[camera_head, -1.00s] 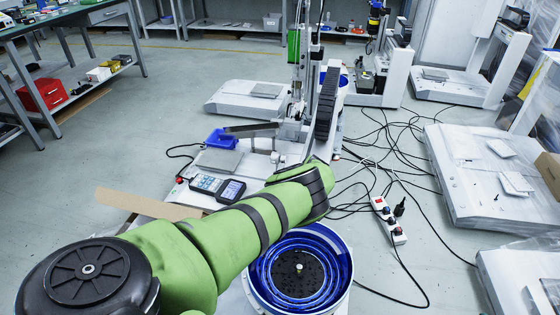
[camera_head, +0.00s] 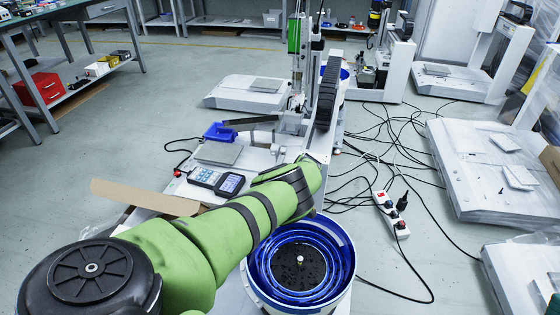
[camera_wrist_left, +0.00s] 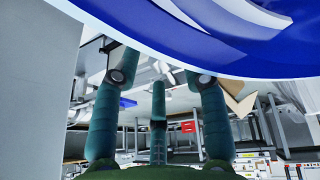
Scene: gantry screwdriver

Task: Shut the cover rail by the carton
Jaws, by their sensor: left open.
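A flat brown carton piece (camera_head: 146,197) lies at the left side of the white gantry base in the head view. A brown piece also shows in the left wrist view (camera_wrist_left: 241,103). I cannot surely tell which part is the cover rail; a dark flat bar (camera_head: 251,120) sticks out left from the gantry beyond the carton. My left arm reaches over the base, and its hand is hidden behind the forearm in the head view. In the left wrist view my left gripper (camera_wrist_left: 160,75) has its green fingers spread, empty. My right gripper is not in view.
A blue round bowl feeder (camera_head: 300,263) stands right beside my forearm; a blue curved rim (camera_wrist_left: 200,45) fills the top of the wrist view. A handheld controller (camera_head: 216,181) and a blue bin (camera_head: 220,132) sit on the base. Cables and a power strip (camera_head: 391,214) lie on the floor at right.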

